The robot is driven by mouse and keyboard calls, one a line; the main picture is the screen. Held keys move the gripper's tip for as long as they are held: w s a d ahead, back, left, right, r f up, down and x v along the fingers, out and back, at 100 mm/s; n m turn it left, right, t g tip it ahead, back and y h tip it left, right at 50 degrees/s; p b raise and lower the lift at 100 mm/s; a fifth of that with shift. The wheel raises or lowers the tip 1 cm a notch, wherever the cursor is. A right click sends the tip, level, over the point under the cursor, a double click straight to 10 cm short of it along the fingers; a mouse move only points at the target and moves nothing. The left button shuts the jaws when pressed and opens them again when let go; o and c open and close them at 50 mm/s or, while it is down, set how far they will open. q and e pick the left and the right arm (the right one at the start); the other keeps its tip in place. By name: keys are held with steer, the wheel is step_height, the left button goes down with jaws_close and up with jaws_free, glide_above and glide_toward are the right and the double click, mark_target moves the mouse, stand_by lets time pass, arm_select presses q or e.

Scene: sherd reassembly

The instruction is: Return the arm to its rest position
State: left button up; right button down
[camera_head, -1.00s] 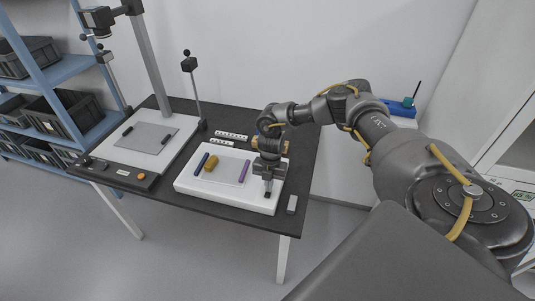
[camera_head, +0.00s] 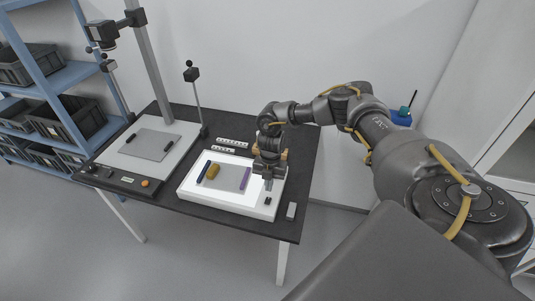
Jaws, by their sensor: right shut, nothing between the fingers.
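My right gripper (camera_head: 268,184) points down above the right side of the white light panel (camera_head: 230,204). It is shut and empty. A small black thing (camera_head: 267,201) on the panel's right side lies just below the fingertips. The panel's surface glows bright white. My left gripper is out of the picture.
The dark table (camera_head: 180,203) also carries a copy stand with a grey plate (camera_head: 149,144) and a tall post. A thin post (camera_head: 196,105) stands behind the panel. Scale cards (camera_head: 232,141) lie at the back. A small grey block (camera_head: 291,210) lies right of the panel. Shelves with bins (camera_head: 66,119) stand left.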

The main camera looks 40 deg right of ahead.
steer(key=shift+r+p, duration=0.45)
steer(key=shift+r, duration=0.4)
steer(key=shift+f, duration=0.1)
